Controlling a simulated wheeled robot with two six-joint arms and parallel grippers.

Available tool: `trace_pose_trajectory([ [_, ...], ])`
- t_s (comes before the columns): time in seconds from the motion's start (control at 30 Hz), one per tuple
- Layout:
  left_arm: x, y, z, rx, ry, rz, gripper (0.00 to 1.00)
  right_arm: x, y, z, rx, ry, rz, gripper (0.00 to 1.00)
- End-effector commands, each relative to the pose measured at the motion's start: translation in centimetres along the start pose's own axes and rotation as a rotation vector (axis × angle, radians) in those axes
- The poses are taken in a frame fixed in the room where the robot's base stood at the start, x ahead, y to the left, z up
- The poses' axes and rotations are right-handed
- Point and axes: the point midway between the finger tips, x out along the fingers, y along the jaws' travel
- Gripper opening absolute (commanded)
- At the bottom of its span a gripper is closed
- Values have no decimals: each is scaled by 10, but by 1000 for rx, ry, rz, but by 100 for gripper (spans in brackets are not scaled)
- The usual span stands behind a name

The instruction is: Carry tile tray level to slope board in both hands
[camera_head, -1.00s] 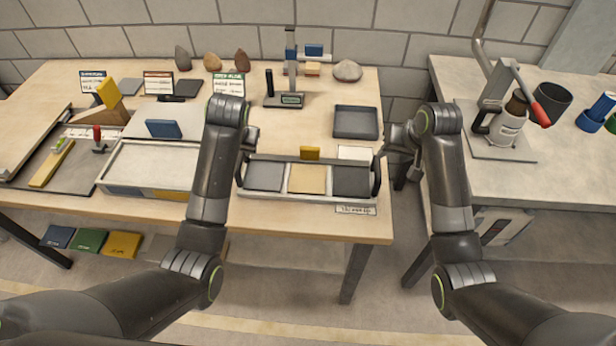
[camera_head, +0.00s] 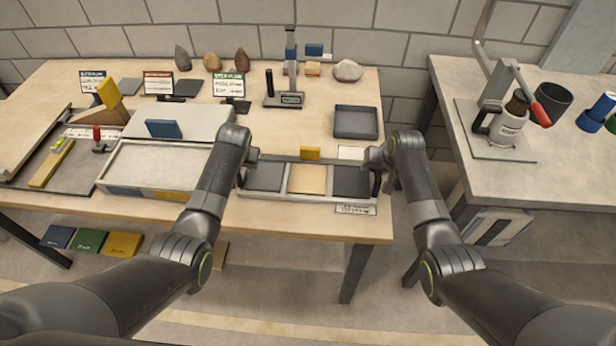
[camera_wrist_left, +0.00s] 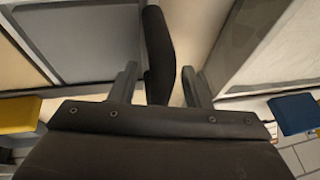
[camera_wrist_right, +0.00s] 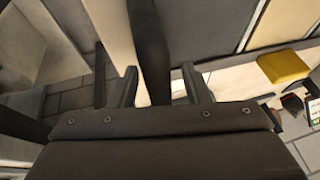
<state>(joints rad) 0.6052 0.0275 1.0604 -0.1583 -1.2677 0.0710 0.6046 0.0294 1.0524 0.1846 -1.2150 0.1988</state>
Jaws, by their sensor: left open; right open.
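The tile tray (camera_head: 310,197) is a pale, shallow tray on the near edge of the wooden bench, holding dark, tan and dark tiles, with an upright black handle at each end. My left gripper (camera_head: 246,163) is at the tray's left end; in the left wrist view the dark handle (camera_wrist_left: 156,50) stands between its open fingers. My right gripper (camera_head: 374,163) is at the right end; in the right wrist view the other handle (camera_wrist_right: 150,50) stands between its open fingers. Which board is the slope board is unclear; a pale tilted board (camera_head: 28,140) lies far left.
A pale-framed shallow bed (camera_head: 150,168) stands close left of the tray. A yellow block (camera_head: 310,153) sits at the tray's back edge. A gap separates the right-hand bench (camera_head: 520,175).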

Motion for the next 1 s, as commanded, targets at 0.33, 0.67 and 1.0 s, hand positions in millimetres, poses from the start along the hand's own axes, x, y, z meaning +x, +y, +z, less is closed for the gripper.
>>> trace_pose_trajectory([
  [0.33, 4, 0, 0, 0, -1, 0, 43, 4, 0, 0, 0, -1, 0, 43],
  [0.67, 4, 0, 0, 0, -1, 0, 8, 4, 0, 0, 0, -1, 0, 8],
  [1.0, 4, 0, 0, 0, -1, 0, 0, 4, 0, 0, 0, -1, 0, 0],
])
